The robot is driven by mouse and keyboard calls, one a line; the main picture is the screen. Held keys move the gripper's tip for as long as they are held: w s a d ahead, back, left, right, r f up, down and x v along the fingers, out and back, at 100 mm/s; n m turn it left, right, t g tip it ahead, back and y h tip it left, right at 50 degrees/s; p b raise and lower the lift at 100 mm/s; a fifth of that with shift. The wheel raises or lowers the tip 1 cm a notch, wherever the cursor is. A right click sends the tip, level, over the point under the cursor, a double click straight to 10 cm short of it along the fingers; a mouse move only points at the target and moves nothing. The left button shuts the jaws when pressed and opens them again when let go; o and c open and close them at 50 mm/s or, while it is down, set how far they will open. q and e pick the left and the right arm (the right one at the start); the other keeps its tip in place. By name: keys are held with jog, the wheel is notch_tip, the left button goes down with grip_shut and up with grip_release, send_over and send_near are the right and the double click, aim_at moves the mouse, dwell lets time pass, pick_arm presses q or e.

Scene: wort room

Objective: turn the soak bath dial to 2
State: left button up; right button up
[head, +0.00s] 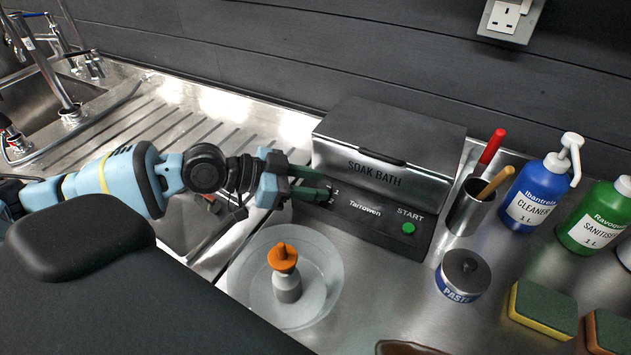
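The soak bath (385,165) is a dark box with a steel front lid edge marked SOAK BATH, standing on the steel counter against the wall. Its sloping front panel (372,222) carries the name Tarrowen, a green START button (408,228) and small number marks near its left end. My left gripper (326,186) reaches in from the left, its green fingers at the left end of this panel, by the number marks. The fingertips are a little apart. The dial is hidden by the fingers, so its setting and any grip on it cannot be made out. My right gripper is out of view.
A clear bowl (245,278) with an orange-topped item stands in front of the bath. To the right are a steel pot (463,212) with handles, a paste tin (462,275), blue cleaner (537,195), green sanitiser (597,218) and sponges (542,308). A sink lies far left.

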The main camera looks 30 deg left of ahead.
pick_arm(q)
jog(key=shift+w+d+f, duration=0.1)
jog(key=shift+w+d, duration=0.2)
jog(key=shift+d, duration=0.05)
jog(key=shift+d+f, duration=0.1)
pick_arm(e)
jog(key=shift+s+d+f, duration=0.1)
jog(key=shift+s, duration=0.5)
